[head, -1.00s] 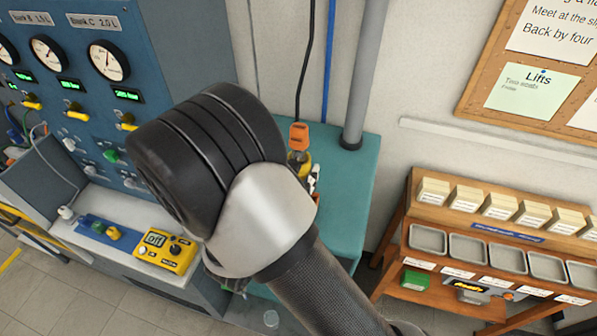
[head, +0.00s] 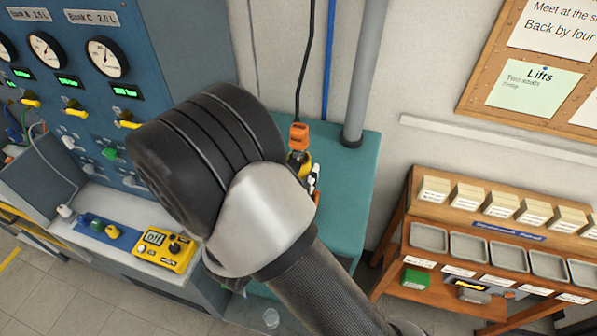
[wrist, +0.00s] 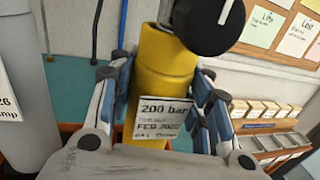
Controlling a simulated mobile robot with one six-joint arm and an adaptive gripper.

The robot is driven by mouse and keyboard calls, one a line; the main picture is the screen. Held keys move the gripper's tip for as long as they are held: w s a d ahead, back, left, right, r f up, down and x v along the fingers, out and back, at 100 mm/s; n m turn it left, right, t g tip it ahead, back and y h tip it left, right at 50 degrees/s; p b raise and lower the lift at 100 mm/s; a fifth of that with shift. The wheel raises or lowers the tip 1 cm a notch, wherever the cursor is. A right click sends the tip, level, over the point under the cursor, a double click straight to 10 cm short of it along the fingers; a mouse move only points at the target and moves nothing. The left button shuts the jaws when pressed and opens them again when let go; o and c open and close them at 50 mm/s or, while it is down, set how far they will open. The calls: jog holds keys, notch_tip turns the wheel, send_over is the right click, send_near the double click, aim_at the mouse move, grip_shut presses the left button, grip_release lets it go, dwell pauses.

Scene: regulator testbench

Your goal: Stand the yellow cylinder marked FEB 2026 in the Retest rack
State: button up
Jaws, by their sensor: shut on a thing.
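The yellow cylinder (wrist: 165,68) stands roughly upright in the wrist view, with a black knob (wrist: 207,20) at its top. Its white label (wrist: 162,120) reads "200 bar" and a line that looks like FEB 2026. My gripper (wrist: 163,85) is shut on it, with a blue-and-grey finger on each side. In the head view my own arm hides the gripper and most of what it holds. A small yellow and black part shows past the wrist, but I cannot tell whether it is this cylinder. I cannot make out a Retest sign.
A grey cylinder (wrist: 22,100) with a label is at the wrist view's left, near a reddish edge. A teal bench (head: 345,190) lies behind my arm. A blue gauge panel (head: 170,50) is left. A wooden stand (head: 400,235) with trays and cards is right.

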jog(key=o, duration=1.4)
jog(key=shift+f, duration=0.1)
jog(key=shift+f, duration=0.1)
jog(key=shift+s+a, duration=0.1)
jog(key=shift+s, duration=0.05)
jog(key=v, duration=1.1)
jog(key=shift+s+a, duration=0.25)
